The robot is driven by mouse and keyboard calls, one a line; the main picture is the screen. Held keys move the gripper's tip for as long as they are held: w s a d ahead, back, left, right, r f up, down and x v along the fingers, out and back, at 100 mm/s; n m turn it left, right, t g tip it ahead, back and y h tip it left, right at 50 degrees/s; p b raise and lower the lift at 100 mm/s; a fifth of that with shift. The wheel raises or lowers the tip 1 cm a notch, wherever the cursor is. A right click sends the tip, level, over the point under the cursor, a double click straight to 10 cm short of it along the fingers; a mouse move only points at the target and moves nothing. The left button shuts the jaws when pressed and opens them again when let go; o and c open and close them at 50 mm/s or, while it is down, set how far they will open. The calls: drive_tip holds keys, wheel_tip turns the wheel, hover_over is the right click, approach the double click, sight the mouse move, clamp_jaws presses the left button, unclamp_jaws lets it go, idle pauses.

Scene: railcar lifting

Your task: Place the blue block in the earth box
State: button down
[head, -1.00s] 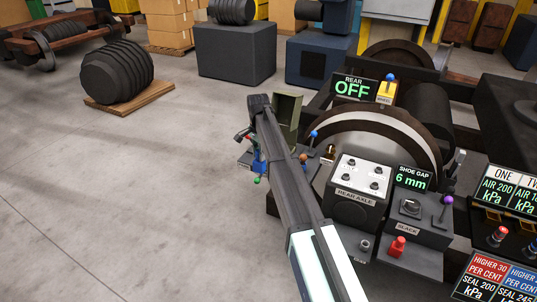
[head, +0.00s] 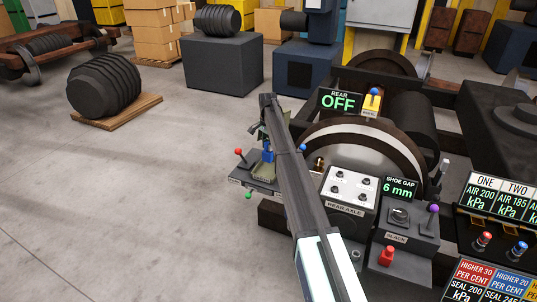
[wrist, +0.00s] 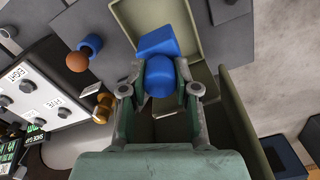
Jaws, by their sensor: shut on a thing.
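The blue block (wrist: 157,43), with a rounded blue knob (wrist: 160,76), is between the two fingers of my gripper (wrist: 160,91) in the wrist view. My gripper is shut on it. An olive box (wrist: 199,22) is behind and around the block in that view; I take this for the earth box. An olive panel (wrist: 238,125) also stands at the right. In the head view the olive box (head: 264,171) shows left of my arm, with the blue block (head: 267,155) at it. My arm partly hides both. I cannot tell whether the block touches the box floor.
A lever with a red ball (head: 239,152) stands left of the box. The rear axle panel (head: 346,188) and slack panel (head: 402,218) lie to the right. In the wrist view a brown ball (wrist: 78,62) and blue ring (wrist: 91,43) are at the left.

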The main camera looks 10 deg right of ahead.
sight(268, 153)
wheel_tip(268, 153, down, 2)
drive_tip(key=shift+w+d+f+p, duration=0.1)
drive_tip(key=shift+w+p, duration=0.05)
drive_tip(key=shift+p, duration=0.15)
drive_tip(key=shift+f+p, duration=0.65)
drive_tip(key=shift+f, duration=1.05)
drive_tip(key=shift+w+d+f+p, duration=0.1)
drive_tip(key=shift+w+f+p, duration=0.1)
drive_tip(key=shift+f+p, duration=0.35)
drive_tip(key=shift+f, duration=0.15)
drive_tip(key=shift+f+b, duration=0.15)
drive_tip(key=shift+b, duration=0.15)
drive_tip(key=c, duration=0.9)
unclamp_jaws()
drive_tip(key=shift+o, duration=0.2)
drive_tip(key=shift+r+b, duration=1)
drive_tip(key=shift+r, duration=2.9)
